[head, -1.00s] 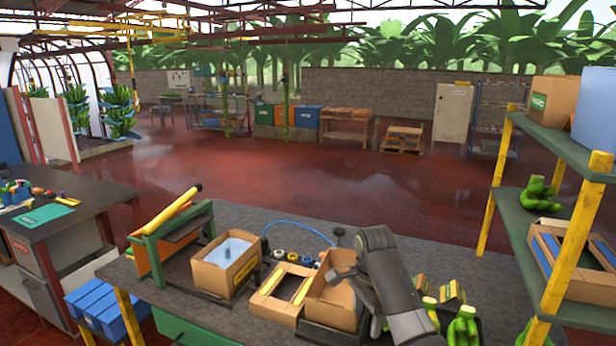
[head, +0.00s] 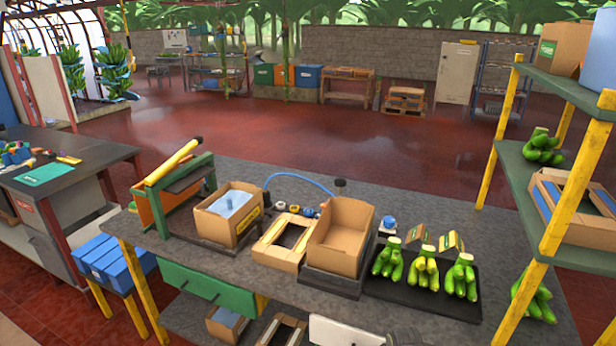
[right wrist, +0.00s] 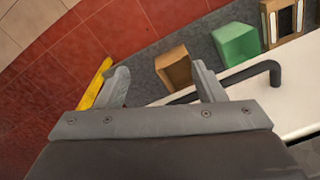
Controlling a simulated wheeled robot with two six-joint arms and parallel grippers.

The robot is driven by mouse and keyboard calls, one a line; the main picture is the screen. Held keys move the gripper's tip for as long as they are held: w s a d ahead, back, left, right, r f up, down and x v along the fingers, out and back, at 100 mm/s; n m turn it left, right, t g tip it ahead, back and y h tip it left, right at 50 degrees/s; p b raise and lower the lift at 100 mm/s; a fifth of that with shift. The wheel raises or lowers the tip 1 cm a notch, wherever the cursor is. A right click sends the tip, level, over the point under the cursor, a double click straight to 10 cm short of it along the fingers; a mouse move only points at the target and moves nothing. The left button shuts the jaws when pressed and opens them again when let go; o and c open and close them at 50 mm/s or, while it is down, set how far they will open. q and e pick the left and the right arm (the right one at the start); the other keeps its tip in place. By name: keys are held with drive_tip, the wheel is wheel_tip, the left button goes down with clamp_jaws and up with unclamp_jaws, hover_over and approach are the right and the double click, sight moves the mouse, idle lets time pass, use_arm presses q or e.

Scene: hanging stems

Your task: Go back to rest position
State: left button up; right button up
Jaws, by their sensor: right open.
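My right gripper (right wrist: 159,70) shows in the right wrist view with its two grey fingers spread apart and nothing between them. Red floor tiles and a grey surface lie beyond the fingers. My left gripper is in neither view.
On the bench stand an open empty carton (head: 340,236), a carton with a bluish liner (head: 230,214) and a black tray (head: 395,291) with several green banana bunches. A green shelf with yellow posts (head: 556,228) stands at the right. Red floor beyond the bench is open.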

drive_tip(key=s+d+f+n+b, duration=0.1)
drive_tip(key=s+d+f+n, duration=0.15)
drive_tip(key=s+f, duration=0.9)
drive_tip(key=s+d+f+n+b, duration=0.2)
drive_tip(key=s+d+f, duration=0.2)
drive_tip(key=s+f, duration=0.8)
drive_tip(key=s+d+f+n+b, duration=0.1)
drive_tip(key=s+f+n, duration=0.1)
drive_tip(key=s, duration=0.9)
drive_tip(key=s+d+f+n+h, duration=0.1)
drive_tip(key=s+d+f+n, duration=0.1)
drive_tip(key=s, duration=1)
drive_tip(key=shift+s+f+t+b, duration=0.15)
drive_tip(key=shift+f+t+b, duration=0.15)
drive_tip(key=shift+f+b, duration=0.15)
